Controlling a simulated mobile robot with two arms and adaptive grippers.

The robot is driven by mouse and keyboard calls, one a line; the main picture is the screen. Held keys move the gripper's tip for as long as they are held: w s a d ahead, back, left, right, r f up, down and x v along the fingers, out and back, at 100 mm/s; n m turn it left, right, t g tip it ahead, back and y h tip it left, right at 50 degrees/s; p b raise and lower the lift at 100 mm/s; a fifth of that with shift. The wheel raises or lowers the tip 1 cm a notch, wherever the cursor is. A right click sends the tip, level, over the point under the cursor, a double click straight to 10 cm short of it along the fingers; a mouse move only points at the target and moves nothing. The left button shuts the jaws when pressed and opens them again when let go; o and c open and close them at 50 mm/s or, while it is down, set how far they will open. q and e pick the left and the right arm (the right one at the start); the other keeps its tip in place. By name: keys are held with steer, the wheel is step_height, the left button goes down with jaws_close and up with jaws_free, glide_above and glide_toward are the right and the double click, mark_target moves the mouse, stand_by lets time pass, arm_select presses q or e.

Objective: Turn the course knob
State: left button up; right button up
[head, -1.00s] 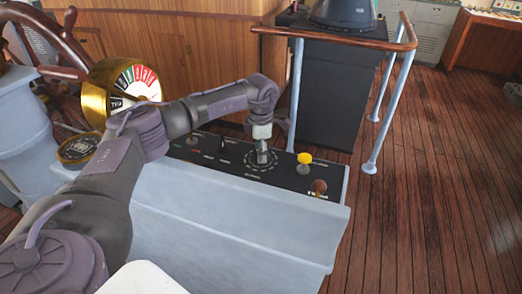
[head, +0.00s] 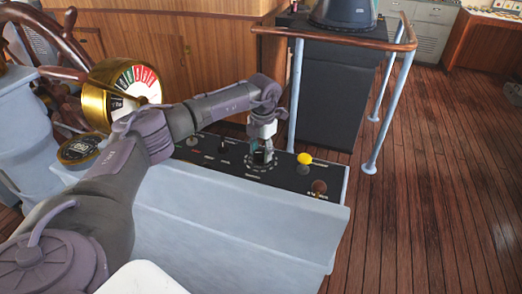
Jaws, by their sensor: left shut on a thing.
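The course knob (head: 261,160) is on the black panel (head: 229,174) on top of the grey console, with a ring of white marks around it. My left gripper (head: 262,156) points down at the panel from above and is shut on the knob. The gripper hides most of the knob. My left arm comes in from the lower left and crosses over the console. My right gripper is not in view.
A yellow knob (head: 305,158) and a brown knob (head: 319,187) stand to the right on the panel. A brass telegraph dial (head: 125,88) and a wooden ship's wheel (head: 60,42) stand left. A railing (head: 385,105) is behind; the wooden floor at right is clear.

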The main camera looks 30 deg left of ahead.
mark_target(262, 152)
arm_select(q)
steer(key=shift+n, duration=0.6)
steer(key=shift+r, duration=0.1)
steer(key=o, duration=1.1)
steer(key=shift+o, duration=0.2)
step_height(262, 152, up, 12)
steer(key=shift+d, duration=0.2)
